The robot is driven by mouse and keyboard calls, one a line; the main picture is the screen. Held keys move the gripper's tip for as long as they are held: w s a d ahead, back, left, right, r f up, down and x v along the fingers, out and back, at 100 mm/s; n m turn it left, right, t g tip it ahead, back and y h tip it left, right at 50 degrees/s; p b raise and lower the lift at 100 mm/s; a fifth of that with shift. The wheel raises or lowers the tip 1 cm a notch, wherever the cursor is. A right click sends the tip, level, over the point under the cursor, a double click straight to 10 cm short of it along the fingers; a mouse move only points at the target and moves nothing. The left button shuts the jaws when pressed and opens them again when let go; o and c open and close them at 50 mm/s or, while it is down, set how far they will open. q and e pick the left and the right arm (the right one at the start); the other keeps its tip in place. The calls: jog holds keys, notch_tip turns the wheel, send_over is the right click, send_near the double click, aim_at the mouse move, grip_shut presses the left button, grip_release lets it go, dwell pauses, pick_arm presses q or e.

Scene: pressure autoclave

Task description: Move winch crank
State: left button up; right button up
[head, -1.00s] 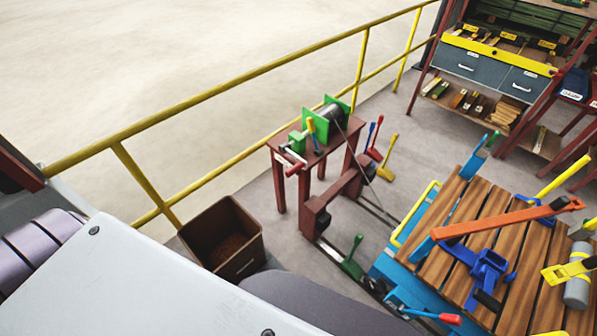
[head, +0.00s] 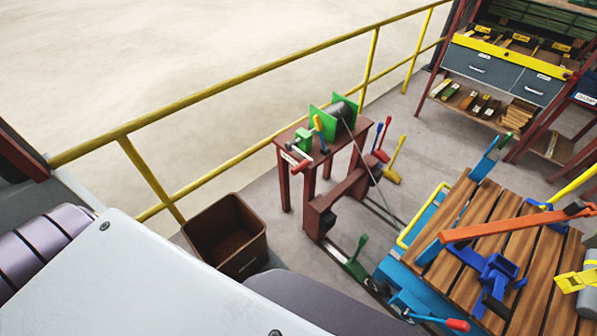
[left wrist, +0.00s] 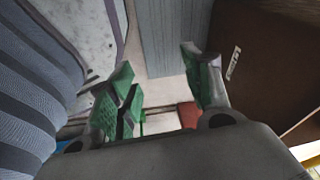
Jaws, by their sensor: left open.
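The winch (head: 341,112), with green side plates and a dark drum, stands on a dark red table (head: 366,126) beside the yellow railing. Its crank (head: 301,166) has a red grip and sticks out at the table's near left side. A blue and yellow lever (head: 319,130) stands next to it. My left gripper (left wrist: 156,66) shows only in the left wrist view, with green finger pads spread apart and nothing between them. It appears well away from the crank. My right gripper is in neither view.
A brown open bin (head: 228,238) stands on the floor in front of the table. A blue cart (head: 420,215) with a wooden top and clamps is at right. The yellow railing (head: 250,81) runs behind. Shelves (head: 500,75) stand at the far right.

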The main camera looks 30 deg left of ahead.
pick_arm(q)
jog(key=w+a+r+n+t+b, duration=0.1)
jog(key=w+a+r+t+b, duration=0.15)
jog(key=w+a, duration=0.5)
jog(key=w+a+r+t+b, duration=0.15)
jog(key=w+a+b, duration=0.25)
jog(key=w, duration=0.6)
jog(key=w+a+r+t+b, duration=0.45)
jog(key=w+r, duration=0.35)
jog(key=w, duration=0.5)
jog(key=w+r+t+h+b, duration=0.25)
jog(key=w+r+b, duration=0.55)
jog(key=r, duration=0.4)
jog(key=w+d+r+m+t+h+b, duration=0.1)
jog(key=w+d+r+t+h+b, duration=0.2)
jog(key=d+r, duration=0.6)
notch_tip(320, 180, up, 3)
jog(key=w+h+b, duration=0.1)
jog(key=w+b, duration=0.1)
jog(key=shift+b, duration=0.4)
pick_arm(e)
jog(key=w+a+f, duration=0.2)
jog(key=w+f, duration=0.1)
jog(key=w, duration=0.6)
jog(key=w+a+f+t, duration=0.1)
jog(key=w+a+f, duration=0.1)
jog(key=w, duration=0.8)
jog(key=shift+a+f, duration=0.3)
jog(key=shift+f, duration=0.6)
